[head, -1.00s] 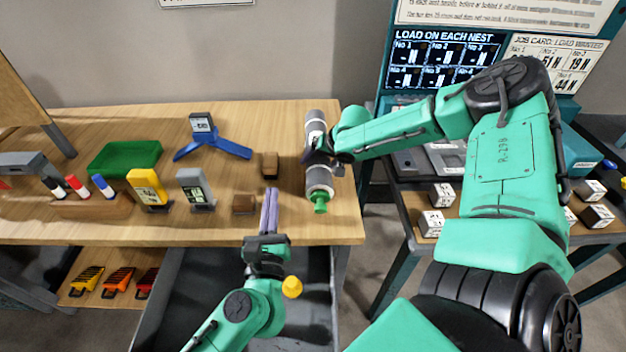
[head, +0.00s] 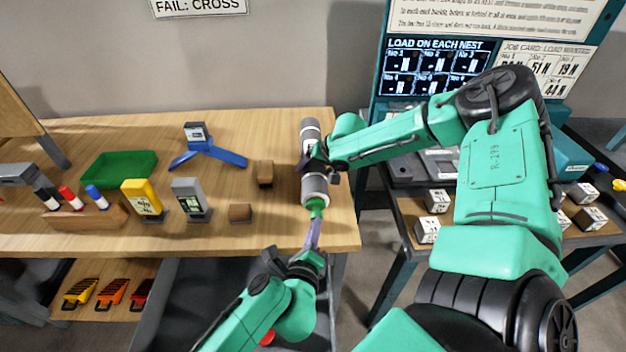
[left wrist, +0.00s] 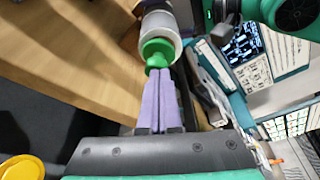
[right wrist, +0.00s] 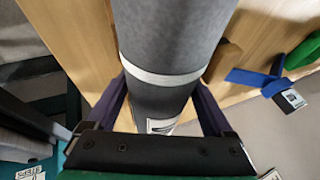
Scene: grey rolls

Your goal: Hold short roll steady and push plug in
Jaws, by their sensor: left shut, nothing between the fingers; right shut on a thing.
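The short grey roll (head: 314,184) lies on the wooden table near its right edge, its long side running from front to back. My right gripper (head: 317,162) is shut around the roll's middle; in the right wrist view the grey roll (right wrist: 165,45) with a white band lies between its two fingers (right wrist: 160,105). The green plug (head: 316,206) sits at the roll's near end, with part of it sticking out. My left gripper (head: 314,228) is shut and empty. Its fingertips are at the plug; in the left wrist view they meet or nearly meet the plug's stub (left wrist: 157,56).
Two brown blocks (head: 264,173) stand left of the roll. A blue stand (head: 207,156), green tray (head: 120,168), yellow device (head: 141,197) and grey device (head: 189,198) are farther left. A bench with white-labelled blocks (head: 437,200) stands to the right.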

